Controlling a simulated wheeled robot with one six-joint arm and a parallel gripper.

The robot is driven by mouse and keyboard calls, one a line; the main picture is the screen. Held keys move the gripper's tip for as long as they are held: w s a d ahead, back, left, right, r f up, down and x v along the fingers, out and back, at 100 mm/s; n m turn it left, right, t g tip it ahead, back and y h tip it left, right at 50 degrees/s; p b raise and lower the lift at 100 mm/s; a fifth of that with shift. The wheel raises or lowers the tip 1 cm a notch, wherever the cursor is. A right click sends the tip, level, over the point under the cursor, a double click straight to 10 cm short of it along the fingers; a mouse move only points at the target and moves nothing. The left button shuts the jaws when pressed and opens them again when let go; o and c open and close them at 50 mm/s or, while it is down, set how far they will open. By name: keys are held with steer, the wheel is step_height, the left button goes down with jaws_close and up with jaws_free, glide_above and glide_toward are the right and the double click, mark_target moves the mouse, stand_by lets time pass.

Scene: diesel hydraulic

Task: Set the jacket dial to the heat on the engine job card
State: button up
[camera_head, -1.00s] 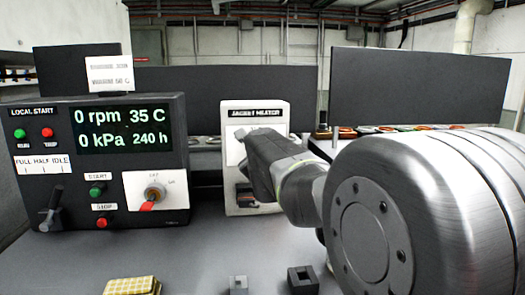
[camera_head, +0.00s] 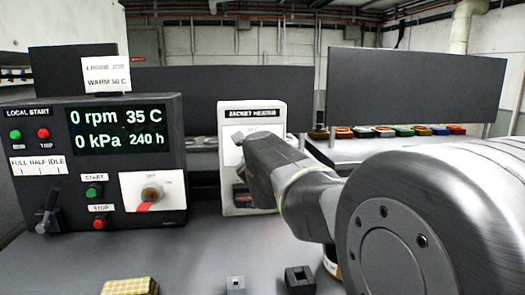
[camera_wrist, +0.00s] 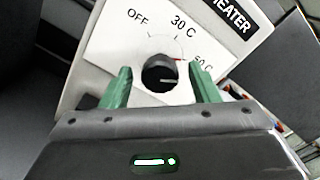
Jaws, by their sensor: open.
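The job card (camera_head: 106,74) on top of the control panel reads "WARM 50 C" under a blurred line. In the wrist view the black jacket dial (camera_wrist: 158,76) sits on a white plate (camera_wrist: 118,42) marked OFF, 30 C and a partly hidden 50 C. A small red mark on the dial's rim points towards the 50 C side; its exact setting is hard to tell. My gripper (camera_wrist: 160,83) is open, its green fingers on either side of the dial, with visible gaps.
The control panel (camera_head: 60,130) shows 35 C, 0 rpm, 0 kPa and 240 h. It carries start and stop buttons, a lever and a red-handled switch (camera_head: 147,202).

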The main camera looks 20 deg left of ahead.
steer(key=p+v, duration=0.2)
steer(key=v, duration=0.9)
steer(key=shift+s+d, duration=0.25)
steer(key=shift+f, duration=0.1)
steer(key=b+x, duration=0.2)
steer(key=x, duration=1)
steer(key=shift+a, duration=0.1)
steer(key=shift+x, duration=0.9)
